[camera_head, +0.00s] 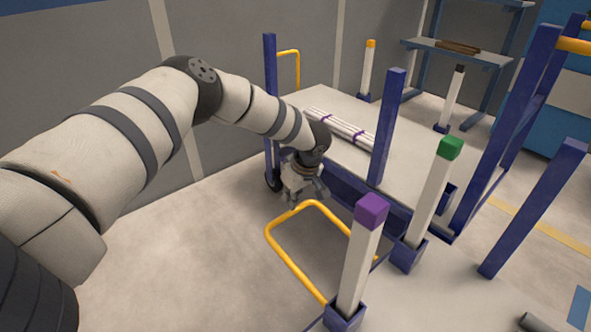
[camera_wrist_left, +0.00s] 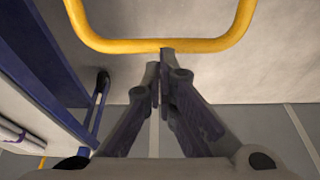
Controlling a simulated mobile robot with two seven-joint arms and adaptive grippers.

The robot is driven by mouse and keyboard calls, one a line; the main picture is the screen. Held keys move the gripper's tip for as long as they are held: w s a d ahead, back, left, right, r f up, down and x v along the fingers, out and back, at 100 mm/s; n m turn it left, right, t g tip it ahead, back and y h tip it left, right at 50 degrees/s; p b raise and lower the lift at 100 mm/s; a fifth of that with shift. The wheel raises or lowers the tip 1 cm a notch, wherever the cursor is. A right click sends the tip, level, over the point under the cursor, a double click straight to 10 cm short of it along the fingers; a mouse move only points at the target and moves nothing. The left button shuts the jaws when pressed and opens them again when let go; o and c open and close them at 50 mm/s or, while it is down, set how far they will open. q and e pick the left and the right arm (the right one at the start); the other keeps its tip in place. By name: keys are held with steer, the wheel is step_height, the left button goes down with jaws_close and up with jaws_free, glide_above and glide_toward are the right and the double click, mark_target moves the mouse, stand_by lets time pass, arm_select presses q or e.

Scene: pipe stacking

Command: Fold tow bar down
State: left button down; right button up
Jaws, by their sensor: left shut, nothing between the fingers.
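The yellow tow bar (camera_head: 295,270) is a rounded loop in the middle of the head view. It reaches out from the near platform's edge, and its exact tilt is hard to tell. Its rounded end crosses the top of the left wrist view (camera_wrist_left: 120,46). My left gripper (camera_head: 306,195) is at the loop's far end, with its fingers shut and empty. In the left wrist view its fingertips (camera_wrist_left: 161,62) overlap the bar's end; I cannot tell whether they touch it. My right gripper is not in view.
A far cart (camera_head: 335,105) with blue posts carries white pipes (camera_head: 340,127) just behind my left gripper. Purple-topped (camera_head: 357,255) and green-topped (camera_head: 432,190) posts stand right of the loop. The floor (camera_head: 185,270) to its left is clear.

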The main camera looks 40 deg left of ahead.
mark_target(289, 212)
arm_select(q)
steer(key=b+x, duration=0.2)
steer(key=x, duration=0.2)
steer(key=shift+s+a+f+b, duration=0.1)
steer(key=shift+s+b, duration=0.05)
steer(key=shift+b, duration=0.2)
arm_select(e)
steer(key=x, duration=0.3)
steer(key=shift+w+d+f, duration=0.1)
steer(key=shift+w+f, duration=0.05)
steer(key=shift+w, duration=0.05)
arm_select(q)
steer(key=shift+s+f, duration=0.1)
steer(key=shift+a, duration=0.1)
steer(key=r+p, duration=0.5)
steer(key=r, duration=0.1)
steer(key=shift+w+r+p, duration=0.25)
steer(key=shift+w+p, duration=0.1)
steer(key=shift+p, duration=0.05)
step_height(289, 212, up, 8)
steer(key=shift+r+p, duration=0.2)
steer(key=shift+p, duration=0.15)
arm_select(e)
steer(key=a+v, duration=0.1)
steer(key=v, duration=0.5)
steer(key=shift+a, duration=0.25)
arm_select(q)
steer(key=shift+s, duration=0.1)
